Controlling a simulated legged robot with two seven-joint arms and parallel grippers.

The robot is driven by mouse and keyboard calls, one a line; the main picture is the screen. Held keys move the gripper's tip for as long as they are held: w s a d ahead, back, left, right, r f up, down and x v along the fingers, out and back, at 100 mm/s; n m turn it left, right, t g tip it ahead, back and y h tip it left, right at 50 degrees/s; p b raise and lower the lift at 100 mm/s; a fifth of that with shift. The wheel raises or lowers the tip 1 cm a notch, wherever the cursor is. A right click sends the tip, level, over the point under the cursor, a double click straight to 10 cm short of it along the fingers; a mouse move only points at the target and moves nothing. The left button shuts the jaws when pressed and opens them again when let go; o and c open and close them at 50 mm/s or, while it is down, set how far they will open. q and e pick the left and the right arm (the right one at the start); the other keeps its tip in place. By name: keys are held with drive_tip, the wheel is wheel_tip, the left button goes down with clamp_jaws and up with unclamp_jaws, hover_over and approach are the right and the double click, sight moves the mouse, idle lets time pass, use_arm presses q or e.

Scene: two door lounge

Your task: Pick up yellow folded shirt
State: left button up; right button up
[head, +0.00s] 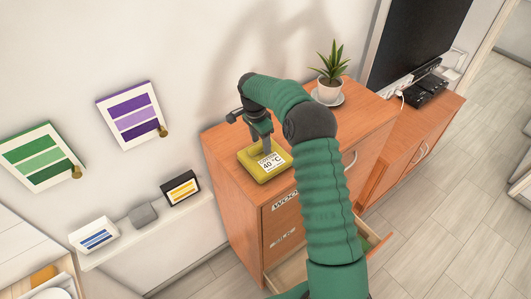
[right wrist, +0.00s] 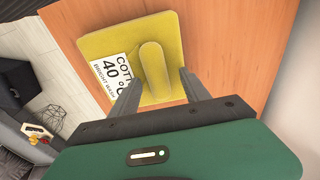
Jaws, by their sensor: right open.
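The yellow folded shirt (head: 254,168) lies flat on top of the wooden cabinet (head: 222,152), near its left end. It bears a white label reading 40 °C and has a raised yellow ridge in its middle, seen in the right wrist view (right wrist: 153,68). My right gripper (head: 264,146) points down over the shirt. Its jaws are open, one finger on each side of the ridge in the right wrist view (right wrist: 157,82). I cannot tell whether the fingers touch the shirt. My left gripper is not in view.
A potted plant (head: 331,68) on a saucer stands further back on the cabinet. A drawer (head: 292,271) stands open at the front. A wall shelf (head: 145,229) with small boxes is at the left. A black screen (head: 415,38) is at the back right.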

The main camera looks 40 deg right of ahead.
drive_tip(key=shift+s+a, duration=0.1)
drive_tip(key=shift+a, duration=0.1)
drive_tip(key=shift+c, duration=0.4)
drive_tip(key=shift+a+r, duration=0.2)
drive_tip(key=shift+a, duration=0.2)
drive_tip(key=c, duration=0.7)
clamp_jaws()
drive_tip(key=shift+d, duration=0.2)
drive_tip(key=shift+f, duration=0.1)
